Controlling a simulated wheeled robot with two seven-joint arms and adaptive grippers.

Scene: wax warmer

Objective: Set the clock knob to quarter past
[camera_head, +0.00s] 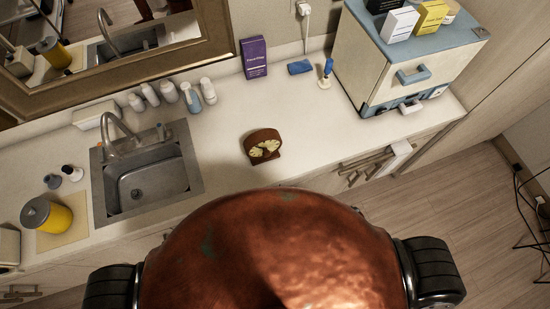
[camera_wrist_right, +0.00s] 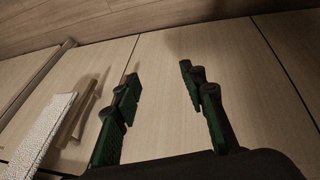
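A small brown clock (camera_head: 263,146) with a pale face stands upright on the white counter, right of the sink. Its knob and the exact hand position are too small to make out. In the right wrist view my right gripper (camera_wrist_right: 160,90) is open and empty, with its two dark green fingers apart in front of wooden cabinet doors. Neither gripper shows in the head view, and my left gripper is not seen in any frame.
A sink (camera_head: 145,180) with a faucet lies left of the clock, and several bottles (camera_head: 170,92) stand behind. A purple box (camera_head: 253,57) and a cream cabinet (camera_head: 395,65) stand farther back. A yellow wax pot (camera_head: 52,217) is at far left. Counter around the clock is clear.

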